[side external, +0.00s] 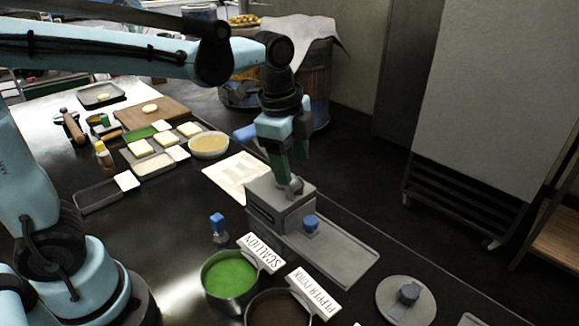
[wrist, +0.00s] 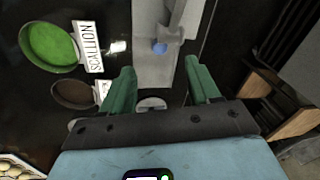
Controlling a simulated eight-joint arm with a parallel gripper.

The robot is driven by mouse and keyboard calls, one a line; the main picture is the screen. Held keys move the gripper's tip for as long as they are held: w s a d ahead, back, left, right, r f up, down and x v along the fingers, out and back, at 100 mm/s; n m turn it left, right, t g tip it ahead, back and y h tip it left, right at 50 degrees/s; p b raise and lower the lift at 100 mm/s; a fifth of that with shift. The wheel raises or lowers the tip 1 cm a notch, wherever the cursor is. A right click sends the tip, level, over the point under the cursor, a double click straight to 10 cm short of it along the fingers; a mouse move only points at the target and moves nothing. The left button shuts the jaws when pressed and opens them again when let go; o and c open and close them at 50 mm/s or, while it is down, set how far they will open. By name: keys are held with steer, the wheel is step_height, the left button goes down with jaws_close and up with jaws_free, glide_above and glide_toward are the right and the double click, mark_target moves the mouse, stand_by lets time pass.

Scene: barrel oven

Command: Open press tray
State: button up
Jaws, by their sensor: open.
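The press is a grey metal box (side external: 278,208) with a flat grey tray (side external: 338,258) extending from it toward the lower right in the side view. A blue knob (side external: 311,222) stands at the junction of box and tray. In the wrist view the tray (wrist: 152,72) lies below and between my fingers, with the blue knob (wrist: 159,47) beyond the fingertips. My gripper (side external: 291,166) points down over the top of the box, near a small grey fitting there. Its green fingers (wrist: 161,66) are spread and nothing is held. Whether they touch the fitting cannot be told.
Bowls labelled scallion (side external: 230,276) and pepper pork (side external: 278,308) stand close in front of the press. A pale sheet (side external: 238,178) and a bowl (side external: 208,145) are behind left. A wall panel stands at right.

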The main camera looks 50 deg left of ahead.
mark_target(311, 220)
steer(key=w+d+f+m, duration=0.1)
steer(key=f, duration=0.3)
steer(key=w+d+f+m+g, duration=0.1)
steer(key=f+m, duration=0.1)
steer(key=f, duration=0.3)
steer(key=d+f+m+g, duration=0.1)
steer(key=f+m, duration=0.1)
steer(key=f, duration=0.2)
steer(key=shift+w+f, duration=0.2)
steer(key=shift+w, duration=0.2)
jaws_close()
